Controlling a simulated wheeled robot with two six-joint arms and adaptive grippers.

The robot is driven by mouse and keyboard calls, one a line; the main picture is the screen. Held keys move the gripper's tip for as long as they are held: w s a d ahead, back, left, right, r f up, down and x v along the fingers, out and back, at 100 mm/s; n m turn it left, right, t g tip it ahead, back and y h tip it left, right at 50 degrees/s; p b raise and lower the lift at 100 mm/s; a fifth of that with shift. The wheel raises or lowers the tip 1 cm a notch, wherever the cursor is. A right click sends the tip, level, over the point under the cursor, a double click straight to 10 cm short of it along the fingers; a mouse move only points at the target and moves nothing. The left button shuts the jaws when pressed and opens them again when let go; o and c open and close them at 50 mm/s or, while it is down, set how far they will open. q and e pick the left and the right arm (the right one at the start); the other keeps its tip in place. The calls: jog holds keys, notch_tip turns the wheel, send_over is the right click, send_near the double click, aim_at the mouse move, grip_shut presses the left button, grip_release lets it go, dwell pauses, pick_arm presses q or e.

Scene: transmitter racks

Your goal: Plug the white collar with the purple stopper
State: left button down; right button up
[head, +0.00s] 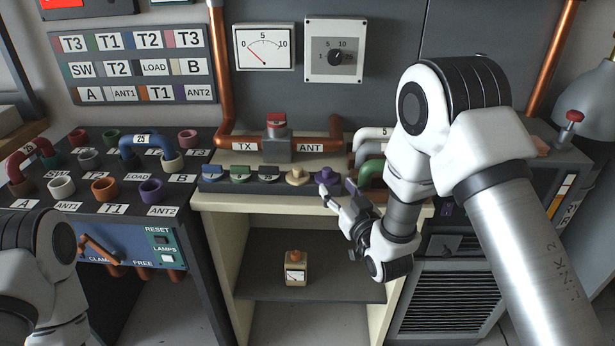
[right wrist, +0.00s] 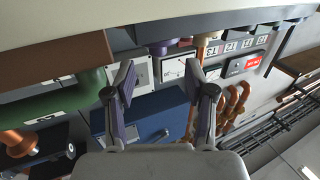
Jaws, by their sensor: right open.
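The purple stopper (head: 327,175) stands at the right end of a row of stoppers on the bench's ledge. My right gripper (head: 338,191) is open and empty, just in front of and slightly below the purple stopper. In the right wrist view, which is upside down, the open fingers (right wrist: 160,75) point toward a purple piece that looks like the stopper (right wrist: 158,48), apart from it. My left arm shows at lower left; its gripper is out of view.
A tan stopper (head: 297,176) stands left of the purple one, and a green pipe (head: 371,172) is close on the right. On the left board, orange (head: 105,188) and purple (head: 151,190) collars and a blue bridging pipe (head: 142,141) stand near the white collar.

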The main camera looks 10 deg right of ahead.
aim_at(329, 174)
jog(key=w, duration=0.5)
jog(key=w+p, duration=0.1)
jog(key=w, duration=0.1)
jog(key=shift+w+a+r, duration=0.15)
jog(key=shift+w+a, duration=0.15)
jog(key=shift+a, duration=0.05)
grip_shut()
